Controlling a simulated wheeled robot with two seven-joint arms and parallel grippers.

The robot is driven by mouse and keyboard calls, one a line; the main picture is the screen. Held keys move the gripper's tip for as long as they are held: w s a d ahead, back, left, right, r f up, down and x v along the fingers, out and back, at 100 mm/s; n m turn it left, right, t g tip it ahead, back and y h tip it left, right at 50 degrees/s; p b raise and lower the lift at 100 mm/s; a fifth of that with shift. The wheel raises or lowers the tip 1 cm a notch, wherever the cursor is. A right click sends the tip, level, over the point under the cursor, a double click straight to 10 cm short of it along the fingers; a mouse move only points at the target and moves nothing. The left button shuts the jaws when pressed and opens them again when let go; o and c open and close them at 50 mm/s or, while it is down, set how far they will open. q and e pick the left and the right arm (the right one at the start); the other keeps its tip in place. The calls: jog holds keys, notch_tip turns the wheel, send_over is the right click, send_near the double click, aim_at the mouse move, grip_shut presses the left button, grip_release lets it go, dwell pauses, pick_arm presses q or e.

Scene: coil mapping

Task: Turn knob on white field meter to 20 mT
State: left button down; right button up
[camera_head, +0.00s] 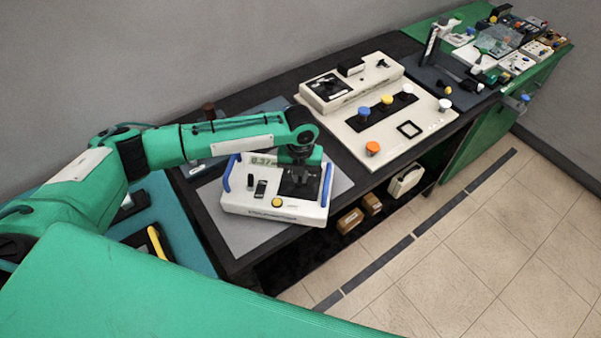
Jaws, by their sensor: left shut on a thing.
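My left gripper (296,172) comes down over the dark panel on the meter's right half. It is shut on the knob there, which the fingers and wrist mostly hide. The knob's pointer and the scale marks are too small to read. My right gripper is not in view.
A cream panel (340,128) with orange, blue, yellow and white knobs stands right of the meter. Several small devices crowd the far green bench (480,145). Brown boxes (350,220) and a cream case (405,181) lie under the bench. The tiled floor at right is clear.

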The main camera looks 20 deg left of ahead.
aim_at(300, 177)
pick_arm(q)
jog(key=shift+r+m, duration=0.1)
jog(key=shift+m, duration=0.3)
jog(key=c, duration=1.5)
grip_release()
jog(key=shift+o, duration=0.2)
jog(key=shift+r, duration=0.1)
notch_tip(300, 177, up, 14)
jog(key=b, duration=0.3)
jog(key=shift+f, duration=0.2)
